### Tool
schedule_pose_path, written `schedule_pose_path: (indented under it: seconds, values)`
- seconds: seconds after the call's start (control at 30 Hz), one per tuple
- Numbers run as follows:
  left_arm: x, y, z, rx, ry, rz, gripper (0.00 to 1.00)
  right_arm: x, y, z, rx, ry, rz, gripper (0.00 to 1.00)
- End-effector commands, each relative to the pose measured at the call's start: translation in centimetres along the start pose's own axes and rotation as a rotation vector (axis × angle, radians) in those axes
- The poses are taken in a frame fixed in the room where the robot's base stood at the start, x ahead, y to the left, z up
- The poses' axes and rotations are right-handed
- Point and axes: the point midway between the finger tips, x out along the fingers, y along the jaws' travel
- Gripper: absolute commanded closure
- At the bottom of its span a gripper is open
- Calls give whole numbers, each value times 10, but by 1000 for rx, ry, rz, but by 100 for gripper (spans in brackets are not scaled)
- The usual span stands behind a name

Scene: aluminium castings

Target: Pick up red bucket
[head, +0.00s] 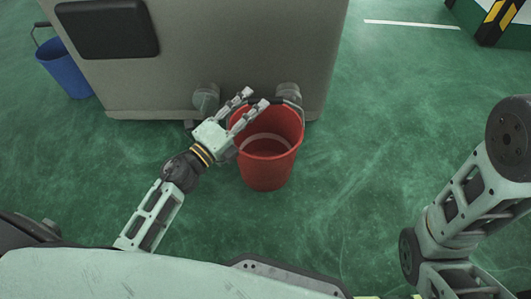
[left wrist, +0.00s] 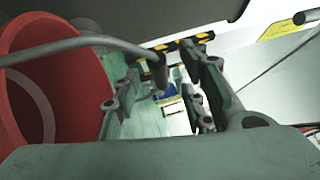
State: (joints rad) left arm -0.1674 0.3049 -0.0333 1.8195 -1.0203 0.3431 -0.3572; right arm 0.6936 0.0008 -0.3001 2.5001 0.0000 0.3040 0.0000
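The red bucket (head: 267,160) stands upright on the green floor, in front of a grey cabinet. It is empty as far as I can see inside. Its dark handle (head: 275,101) runs along the far rim. My left gripper (head: 255,98) is over the bucket's left rim, fingers apart. In the left wrist view the bucket (left wrist: 50,95) fills the left side. There the handle (left wrist: 95,42) reaches across to the space between the open fingers of my left gripper (left wrist: 165,90); contact cannot be told. My right gripper is out of view.
The grey cabinet (head: 215,55) on casters stands close behind the bucket. A blue bucket (head: 65,68) stands at the far left. A striped black-and-yellow post (head: 496,22) is at the upper right. The floor right of the red bucket is clear.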

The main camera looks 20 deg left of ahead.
Motion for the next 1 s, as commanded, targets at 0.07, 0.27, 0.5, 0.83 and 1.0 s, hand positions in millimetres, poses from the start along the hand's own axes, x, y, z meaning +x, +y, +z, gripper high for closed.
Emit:
schedule_pose_path:
  seconds: [0.07,0.27,0.5,0.83,1.0]
  values:
    - [14,4,2,7,2,-3,61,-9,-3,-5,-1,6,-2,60]
    - [34,2,2,2,0,0,61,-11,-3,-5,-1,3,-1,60]
    - [35,1,2,1,-1,1,61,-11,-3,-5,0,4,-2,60]
    - [35,1,2,0,0,1,90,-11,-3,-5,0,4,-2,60]
    - [35,2,2,1,0,1,100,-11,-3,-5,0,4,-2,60]
